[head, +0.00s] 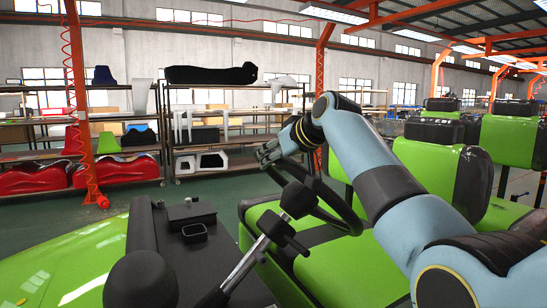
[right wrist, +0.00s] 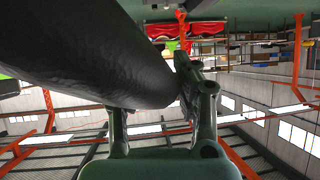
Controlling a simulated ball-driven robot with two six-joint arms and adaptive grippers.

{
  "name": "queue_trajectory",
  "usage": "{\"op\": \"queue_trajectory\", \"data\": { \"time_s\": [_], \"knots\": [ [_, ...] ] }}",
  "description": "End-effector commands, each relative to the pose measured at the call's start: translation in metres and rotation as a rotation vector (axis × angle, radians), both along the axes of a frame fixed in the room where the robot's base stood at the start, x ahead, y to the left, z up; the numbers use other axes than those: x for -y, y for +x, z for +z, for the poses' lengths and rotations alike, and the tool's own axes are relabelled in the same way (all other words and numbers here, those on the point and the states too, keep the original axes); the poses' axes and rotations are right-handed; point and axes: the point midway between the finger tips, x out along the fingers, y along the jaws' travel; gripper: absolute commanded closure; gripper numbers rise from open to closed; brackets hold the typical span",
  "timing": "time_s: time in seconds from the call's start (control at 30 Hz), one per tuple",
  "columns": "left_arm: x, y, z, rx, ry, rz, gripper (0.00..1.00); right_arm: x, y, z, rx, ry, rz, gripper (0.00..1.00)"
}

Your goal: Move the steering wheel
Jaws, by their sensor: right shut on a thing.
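The black steering wheel (head: 352,218) shows in the head view as a tilted ring above the green seats, partly behind my right arm. A silver column (head: 243,268) with black joints rises in front of it; I cannot tell whether the two are joined. My right gripper (head: 268,152) is shut on the wheel's upper left rim. In the right wrist view, the thick dark rim (right wrist: 90,55) passes between the fingers of my right gripper (right wrist: 160,110). My left gripper is not in view.
The green cart body (head: 85,260) with a dark console (head: 170,245) is at the lower left. Green seats (head: 430,165) stand behind my right arm. An orange post (head: 78,100) and loaded shelves (head: 235,105) are farther back. Open floor lies between the cart and shelves.

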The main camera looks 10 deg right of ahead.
Motion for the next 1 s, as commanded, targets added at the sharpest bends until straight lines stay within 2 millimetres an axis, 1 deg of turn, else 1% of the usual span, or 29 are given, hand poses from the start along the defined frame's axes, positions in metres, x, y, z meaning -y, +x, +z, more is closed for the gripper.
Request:
{"op": "queue_trajectory", "data": {
  "time_s": [0.07,0.1,0.27,0.47,0.57,0.67,0.77,1.0],
  "knots": [
    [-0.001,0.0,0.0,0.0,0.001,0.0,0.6,0.001,0.001,0.003,0.007,0.001,-0.002,1.0],
    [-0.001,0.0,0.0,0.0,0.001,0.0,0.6,0.001,0.001,0.003,0.007,0.001,-0.002,0.69],
    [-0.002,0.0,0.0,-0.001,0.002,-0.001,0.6,0.001,0.001,0.002,0.004,0.0,-0.001,0.48],
    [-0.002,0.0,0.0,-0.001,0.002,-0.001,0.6,0.0,0.0,0.001,0.002,0.0,0.0,0.48],
    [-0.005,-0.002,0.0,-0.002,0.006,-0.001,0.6,0.001,-0.001,0.001,0.002,0.0,-0.001,0.48],
    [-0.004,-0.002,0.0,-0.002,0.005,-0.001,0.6,0.004,-0.006,0.005,0.003,0.0,-0.001,0.48],
    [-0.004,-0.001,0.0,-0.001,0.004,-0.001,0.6,0.009,-0.017,0.012,0.004,0.001,-0.002,0.48],
    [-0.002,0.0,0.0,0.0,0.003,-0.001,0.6,0.03,-0.058,0.038,0.006,-0.001,-0.002,0.48]
  ]
}}
